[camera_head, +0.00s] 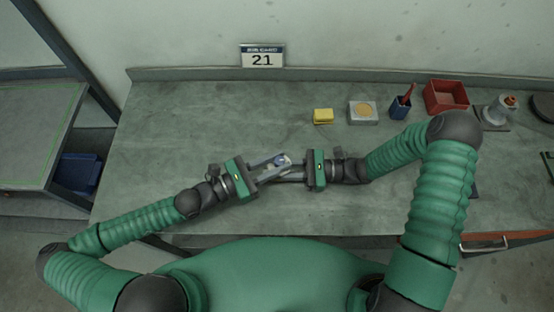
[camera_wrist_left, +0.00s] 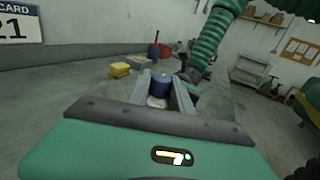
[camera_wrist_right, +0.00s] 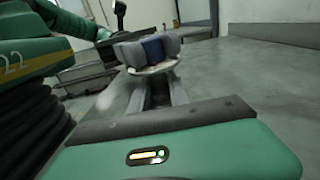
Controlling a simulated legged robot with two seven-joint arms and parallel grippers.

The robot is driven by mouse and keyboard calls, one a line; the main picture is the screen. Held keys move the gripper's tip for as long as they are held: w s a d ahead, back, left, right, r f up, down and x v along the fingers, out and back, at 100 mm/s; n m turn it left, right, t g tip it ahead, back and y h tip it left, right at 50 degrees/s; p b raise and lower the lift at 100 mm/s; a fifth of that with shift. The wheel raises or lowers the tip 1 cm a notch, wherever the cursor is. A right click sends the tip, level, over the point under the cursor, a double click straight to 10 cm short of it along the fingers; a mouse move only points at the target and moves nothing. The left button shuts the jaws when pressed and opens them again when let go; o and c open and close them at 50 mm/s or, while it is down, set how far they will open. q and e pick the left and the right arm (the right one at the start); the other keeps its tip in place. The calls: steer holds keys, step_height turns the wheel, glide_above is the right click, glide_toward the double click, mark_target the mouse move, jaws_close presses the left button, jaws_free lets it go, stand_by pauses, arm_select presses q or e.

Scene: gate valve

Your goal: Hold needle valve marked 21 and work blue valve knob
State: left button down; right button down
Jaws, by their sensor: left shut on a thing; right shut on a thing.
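The needle valve (camera_head: 284,160) is held between my two grippers above the bench; it is small, and no number on it is legible. Its blue knob shows in the left wrist view (camera_wrist_left: 160,83) above a pale body (camera_wrist_left: 157,102). My left gripper (camera_head: 275,167) comes from the left, its grey fingers on both sides of the blue knob (camera_wrist_right: 152,48). My right gripper (camera_head: 291,174) comes from the right and is shut on the valve's pale body (camera_wrist_right: 153,68). The fingers hide much of the valve. A card (camera_head: 262,56) reading 21 is on the back wall.
At the back of the bench (camera_head: 170,135) are a yellow block (camera_head: 323,116), a grey block with a tan disc (camera_head: 363,112), a blue cup (camera_head: 400,107) with a red item and a red bin (camera_head: 446,96). The bench's left part is clear.

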arm_select(q)
steer(key=shift+a+f+n+t+y, duration=0.1)
steer(key=shift+f+n+t+y, duration=0.1)
steer(key=shift+n+t+y, duration=0.6)
steer(key=shift+t, duration=0.3)
steer(key=shift+w, duration=0.2)
steer(key=c, duration=1.2)
jaws_free()
steer(key=shift+r, duration=0.1)
steer(key=shift+o, duration=0.3)
steer(key=shift+s, duration=0.1)
